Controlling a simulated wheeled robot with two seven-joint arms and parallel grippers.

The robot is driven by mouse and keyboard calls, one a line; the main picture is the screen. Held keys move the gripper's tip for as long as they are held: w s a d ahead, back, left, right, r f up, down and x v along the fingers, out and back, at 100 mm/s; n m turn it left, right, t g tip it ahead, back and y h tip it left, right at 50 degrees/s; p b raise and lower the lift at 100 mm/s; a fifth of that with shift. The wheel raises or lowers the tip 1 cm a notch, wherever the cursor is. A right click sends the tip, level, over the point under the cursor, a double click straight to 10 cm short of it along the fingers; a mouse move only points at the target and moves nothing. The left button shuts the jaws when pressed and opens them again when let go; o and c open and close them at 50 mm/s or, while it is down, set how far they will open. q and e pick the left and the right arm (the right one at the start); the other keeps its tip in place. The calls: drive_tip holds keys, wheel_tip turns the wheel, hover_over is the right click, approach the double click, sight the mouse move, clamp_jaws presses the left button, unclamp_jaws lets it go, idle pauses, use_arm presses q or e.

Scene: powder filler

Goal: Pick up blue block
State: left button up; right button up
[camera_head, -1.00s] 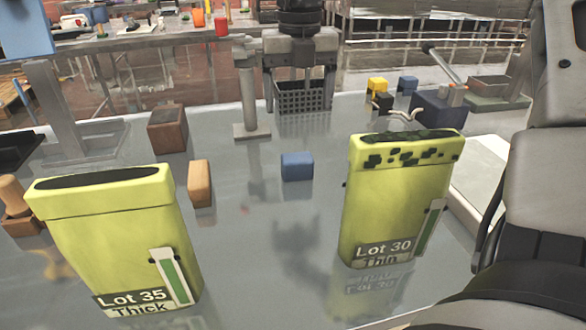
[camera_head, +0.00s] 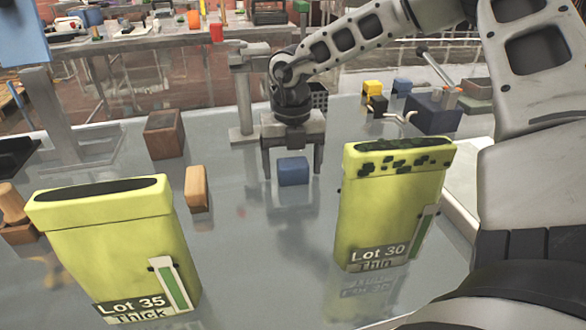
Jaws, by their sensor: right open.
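The blue block (camera_head: 293,172) sits on the grey table in the middle of the camera_head view. My right gripper (camera_head: 293,170) points down at the block, its arm reaching in from the upper right. It is open, with one finger on the left of the block and the other on its right. Gaps show between the fingers and the block's sides. I cannot tell how far down the fingers reach around it. My left gripper is not in view.
A yellow Lot 30 container (camera_head: 388,205) stands right of the block, and a yellow Lot 35 container (camera_head: 112,250) at front left. An orange-brown block (camera_head: 196,188) and a brown cube (camera_head: 164,134) lie to the left. A grey post (camera_head: 242,95) stands behind.

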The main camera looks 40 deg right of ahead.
drive_tip(key=c, duration=1.1)
drive_tip(key=shift+r, duration=0.1)
